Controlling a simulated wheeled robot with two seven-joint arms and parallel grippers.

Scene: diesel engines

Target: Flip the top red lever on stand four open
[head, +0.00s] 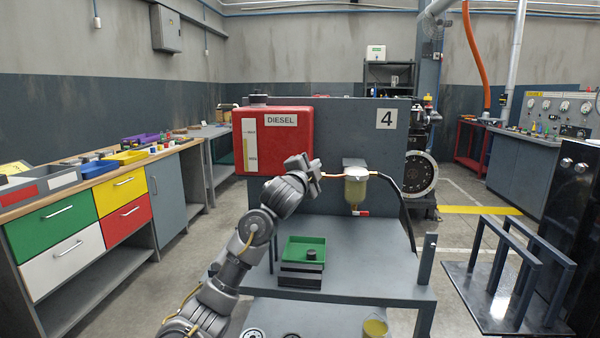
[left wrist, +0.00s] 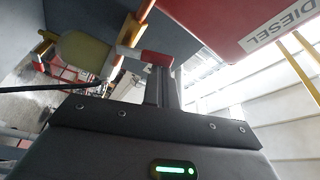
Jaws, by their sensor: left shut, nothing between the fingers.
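Stand four has a grey panel marked 4 (head: 387,117) with a red DIESEL tank (head: 272,140) and a fuel filter with a yellowish bowl (head: 356,188). A lower red lever (head: 361,213) sits under the bowl. The top red lever (left wrist: 157,58) shows in the left wrist view, below brass fittings (left wrist: 130,32) and beside the filter bowl (left wrist: 84,50). In the head view my left gripper (head: 306,168) mostly hides it. My left gripper (left wrist: 161,75) is shut and empty, its tips right at this lever; I cannot tell whether they touch. My right gripper is not in view.
A table (head: 350,287) in front of the panel holds a green tray (head: 304,250). A cup with yellow liquid (head: 375,329) stands below. A black hose (head: 403,205) runs down at the right. A drawer bench (head: 85,220) stands left, a metal rack (head: 510,265) right.

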